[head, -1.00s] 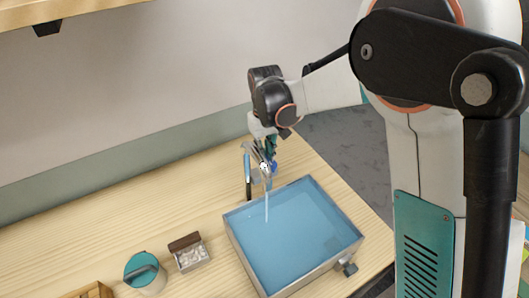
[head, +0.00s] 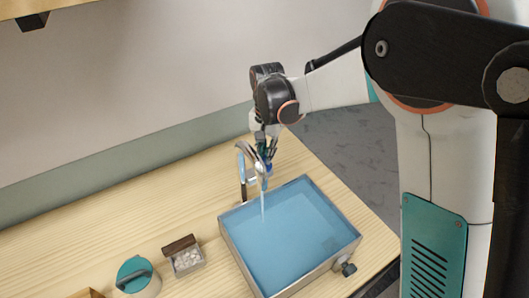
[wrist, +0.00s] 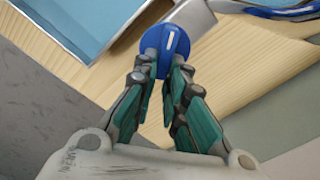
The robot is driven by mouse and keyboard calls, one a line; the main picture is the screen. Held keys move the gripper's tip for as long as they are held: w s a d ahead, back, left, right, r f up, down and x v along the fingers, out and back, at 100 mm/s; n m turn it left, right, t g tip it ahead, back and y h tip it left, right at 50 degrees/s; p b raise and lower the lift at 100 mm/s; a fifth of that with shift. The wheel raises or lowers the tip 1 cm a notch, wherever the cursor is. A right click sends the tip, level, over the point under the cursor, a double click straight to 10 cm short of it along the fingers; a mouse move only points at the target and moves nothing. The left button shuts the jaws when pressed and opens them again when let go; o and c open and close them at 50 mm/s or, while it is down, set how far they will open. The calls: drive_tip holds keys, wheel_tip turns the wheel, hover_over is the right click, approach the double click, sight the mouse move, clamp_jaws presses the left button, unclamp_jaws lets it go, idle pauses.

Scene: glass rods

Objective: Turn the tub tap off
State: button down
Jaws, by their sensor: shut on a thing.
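The tap (head: 248,152) stands at the back left edge of a tub (head: 236,250) of blue water. A thin stream of water (head: 263,205) falls from the spout into the tub. The tap's round blue knob (wrist: 173,40), with a white mark on its face, shows in the wrist view, and part of the tub (wrist: 75,28) is at upper left. My gripper (wrist: 164,66) is shut on the blue knob, one finger on each side. In the head view my gripper (head: 267,150) points down at the tap and hides most of the knob.
A teal-lidded pot (head: 138,276) and a small open box of pale pieces (head: 186,260) stand left of the tub. A dark-knobbed fitting (head: 348,268) sticks out at the tub's right corner. The wooden table (head: 120,230) is bare behind them.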

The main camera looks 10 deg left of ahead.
drive_tip(key=m, duration=0.3)
drive_tip(key=shift+s+d+m, duration=0.15)
drive_tip(key=shift+d+m, duration=0.15)
drive_tip(key=shift+s+d+m+b, duration=0.15)
drive_tip(key=shift+m, duration=0.7)
drive_tip(key=shift+s+d+m+b, duration=0.1)
drive_tip(key=shift+m+b, duration=0.05)
drive_tip(key=shift+m, duration=0.7)
drive_tip(key=c, duration=1.6)
unclamp_jaws()
drive_tip(key=shift+c, duration=0.2)
drive_tip(key=shift+r, duration=0.15)
wheel_tip(320, 180, up, 12)
